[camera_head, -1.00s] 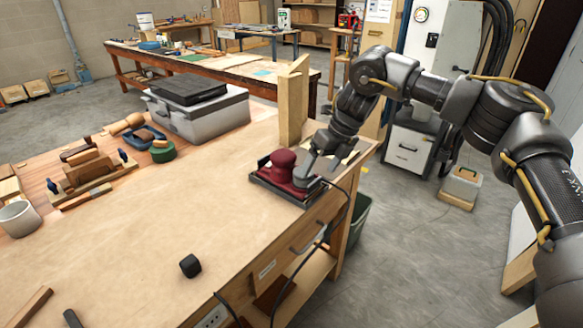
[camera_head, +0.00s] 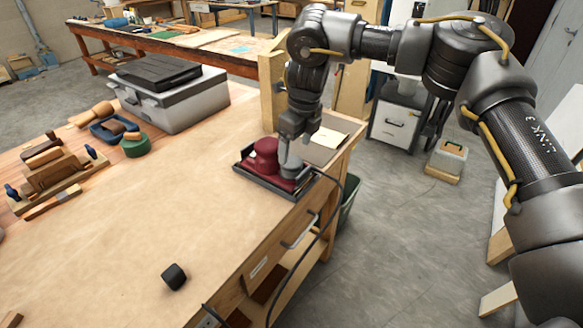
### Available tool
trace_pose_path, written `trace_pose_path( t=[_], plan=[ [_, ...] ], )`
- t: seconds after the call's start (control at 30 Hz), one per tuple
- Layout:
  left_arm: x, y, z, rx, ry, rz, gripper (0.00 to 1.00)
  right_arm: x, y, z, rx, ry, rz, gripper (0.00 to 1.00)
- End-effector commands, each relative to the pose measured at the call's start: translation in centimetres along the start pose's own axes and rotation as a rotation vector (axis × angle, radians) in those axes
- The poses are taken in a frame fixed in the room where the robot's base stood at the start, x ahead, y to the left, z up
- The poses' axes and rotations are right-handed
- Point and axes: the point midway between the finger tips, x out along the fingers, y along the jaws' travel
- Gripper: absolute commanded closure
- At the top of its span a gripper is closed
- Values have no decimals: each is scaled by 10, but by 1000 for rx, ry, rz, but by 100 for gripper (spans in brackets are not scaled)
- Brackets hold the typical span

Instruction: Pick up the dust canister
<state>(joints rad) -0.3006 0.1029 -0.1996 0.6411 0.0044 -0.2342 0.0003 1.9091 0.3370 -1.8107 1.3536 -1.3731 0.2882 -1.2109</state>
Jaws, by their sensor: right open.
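A red sander (camera_head: 266,158) sits in a dark tray (camera_head: 256,183) near the right edge of the workbench. A small grey piece, which looks like the dust canister (camera_head: 291,166), stands at the sander's right side. My right gripper (camera_head: 292,143) points down right above the grey canister. It is open; its fingers are small and dark here, and I cannot tell whether they touch the canister. The canister's top is partly hidden by the gripper. My left gripper is not in view.
A cable (camera_head: 338,205) runs from the tray area over the bench's front edge. A wooden post (camera_head: 272,95) and a grey toolbox (camera_head: 178,105) stand behind. A black block (camera_head: 174,276) lies in front on otherwise clear bench top (camera_head: 150,215).

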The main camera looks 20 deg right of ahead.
Motion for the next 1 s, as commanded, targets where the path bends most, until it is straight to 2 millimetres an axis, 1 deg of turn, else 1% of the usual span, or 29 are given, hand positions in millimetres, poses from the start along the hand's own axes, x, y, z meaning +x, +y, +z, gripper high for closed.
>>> trace_pose_path(
  t=[0.03,0.07,0.17,0.27,0.4,0.53,0.7,0.73,0.77,1.0],
  plan=[
    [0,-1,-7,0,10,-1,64,0,0,0,0,-1,0,19],
    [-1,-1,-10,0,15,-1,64,1,0,0,-1,0,0,19],
    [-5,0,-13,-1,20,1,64,11,2,0,-2,2,1,19],
    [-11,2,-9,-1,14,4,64,26,5,-1,-2,3,1,19],
    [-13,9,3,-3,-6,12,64,44,5,-1,0,0,1,19],
    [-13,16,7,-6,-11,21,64,51,4,-1,1,0,-1,19],
    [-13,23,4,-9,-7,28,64,52,4,-1,1,-1,-1,19],
    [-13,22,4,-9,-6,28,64,52,4,-1,1,-1,-1,21],
    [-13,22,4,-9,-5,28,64,52,4,-1,1,-1,-1,25],
    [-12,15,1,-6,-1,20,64,51,4,-1,1,-1,0,56]
  ],
)
